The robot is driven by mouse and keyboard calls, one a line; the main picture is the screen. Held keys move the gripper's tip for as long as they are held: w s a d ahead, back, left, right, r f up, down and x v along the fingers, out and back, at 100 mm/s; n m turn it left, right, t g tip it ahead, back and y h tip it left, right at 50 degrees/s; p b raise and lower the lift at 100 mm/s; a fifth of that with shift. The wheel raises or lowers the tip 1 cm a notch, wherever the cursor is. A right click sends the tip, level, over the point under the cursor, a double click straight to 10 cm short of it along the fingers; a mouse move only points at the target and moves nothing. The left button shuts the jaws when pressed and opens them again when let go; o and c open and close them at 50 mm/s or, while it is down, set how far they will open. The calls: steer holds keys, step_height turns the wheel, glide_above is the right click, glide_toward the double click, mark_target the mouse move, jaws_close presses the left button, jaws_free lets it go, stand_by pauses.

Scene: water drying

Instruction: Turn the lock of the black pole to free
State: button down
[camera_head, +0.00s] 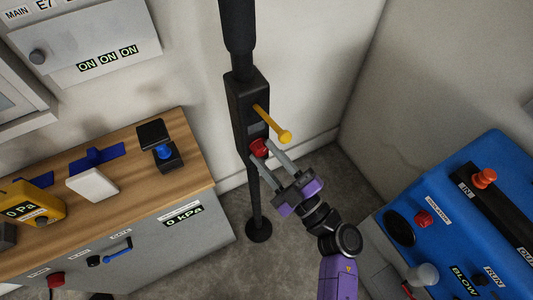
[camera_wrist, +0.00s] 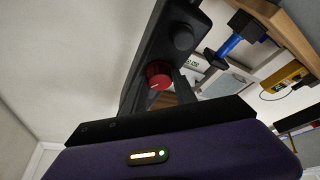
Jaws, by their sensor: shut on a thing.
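The black pole (camera_head: 240,95) stands upright on a round base near the wall corner, with a black box-shaped housing on it. A red knob (camera_head: 260,147) sits low on the housing's front, and a yellow lever (camera_head: 271,122) sticks out above it. My gripper (camera_head: 263,154) reaches in from the lower right, its two grey fingers shut on the red knob. In the wrist view the red knob (camera_wrist: 160,74) shows between the fingers, with a small pale mark on its face. A dark round part (camera_wrist: 183,37) lies beyond it on the housing. The fingers partly hide the knob's sides.
A blue machine (camera_head: 465,215) with red and orange knobs stands right. A grey wall box (camera_head: 85,40) hangs upper left. Floor between bench and machine looks clear around the pole's base.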

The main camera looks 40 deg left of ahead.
steer(key=n+g, duration=0.1)
steer(key=n, duration=0.1)
steer(key=n+g+h+p, duration=0.1)
steer(key=n, duration=0.2)
steer(key=shift+w+r+n, duration=0.1)
steer(key=shift+r+n, duration=0.1)
steer(key=shift+n, duration=0.1)
steer(key=shift+n+g+h+p, duration=0.3)
steer(key=shift+n+h+p, duration=0.3)
steer(key=shift+n, duration=0.9)
steer(key=c, duration=1)
jaws_free()
steer(key=shift+d, duration=0.1)
steer(key=d, duration=0.7)
steer(key=shift+d+f, duration=0.3)
steer(key=shift+f, duration=0.1)
